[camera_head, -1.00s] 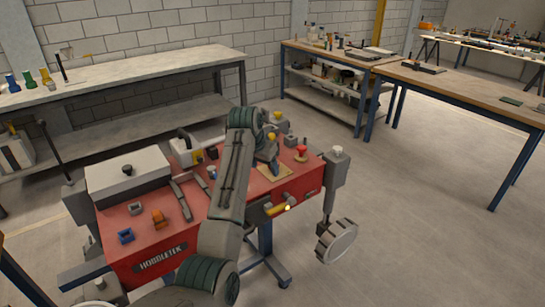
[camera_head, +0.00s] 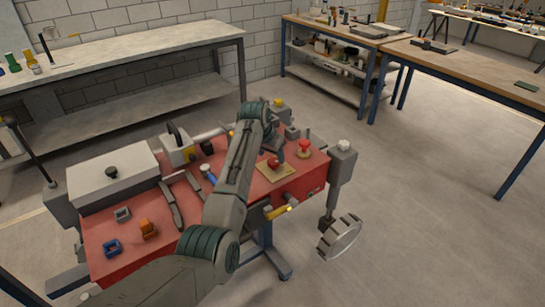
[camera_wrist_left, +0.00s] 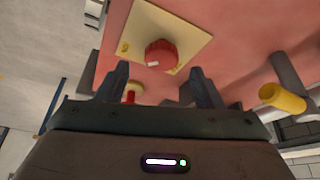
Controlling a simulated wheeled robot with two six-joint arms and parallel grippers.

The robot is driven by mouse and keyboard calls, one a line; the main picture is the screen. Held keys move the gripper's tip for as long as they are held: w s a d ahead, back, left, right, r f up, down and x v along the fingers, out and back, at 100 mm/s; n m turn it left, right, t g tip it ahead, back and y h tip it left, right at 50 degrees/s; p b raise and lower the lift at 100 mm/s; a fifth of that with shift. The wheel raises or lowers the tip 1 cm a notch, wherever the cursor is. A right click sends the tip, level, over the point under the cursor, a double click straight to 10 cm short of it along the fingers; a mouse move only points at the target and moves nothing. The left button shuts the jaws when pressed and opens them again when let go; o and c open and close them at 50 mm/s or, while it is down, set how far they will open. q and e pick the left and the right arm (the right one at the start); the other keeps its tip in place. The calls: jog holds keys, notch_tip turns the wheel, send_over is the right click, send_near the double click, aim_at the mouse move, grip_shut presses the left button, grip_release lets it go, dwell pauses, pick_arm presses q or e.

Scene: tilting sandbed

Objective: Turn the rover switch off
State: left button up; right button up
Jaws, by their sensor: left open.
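The switch is a round red knob (camera_head: 274,163) on a yellowish plate (camera_head: 262,171) on the red top of the rover (camera_head: 140,222). In the left wrist view the red knob (camera_wrist_left: 163,52) carries a white mark on its edge, pointing toward my gripper, and the plate (camera_wrist_left: 185,30) bears small yellow marks. My left gripper (camera_head: 281,154) is just behind the knob in the head view. In the wrist view its two fingers (camera_wrist_left: 160,73) are apart, with the knob beyond and between the tips. Nothing is held. Whether a finger touches the knob cannot be told.
A red mushroom button (camera_head: 304,147) stands right of the plate. A yellow handle (camera_head: 277,212) sticks out of the front side. A grey box (camera_head: 112,176), blue block (camera_head: 112,248) and orange part (camera_head: 148,229) are at the left. A wheel (camera_head: 339,237) hangs at the right.

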aim_at(273, 161)
pick_arm(q)
jog(key=x, duration=0.3)
jog(key=shift+w+f, duration=0.2)
jog(key=shift+f, duration=0.2)
jog(key=shift+c, duration=0.4)
jog(key=c, duration=0.9)
pick_arm(e)
jog(key=shift+w+r, duration=0.25)
jog(key=shift+w, duration=0.65)
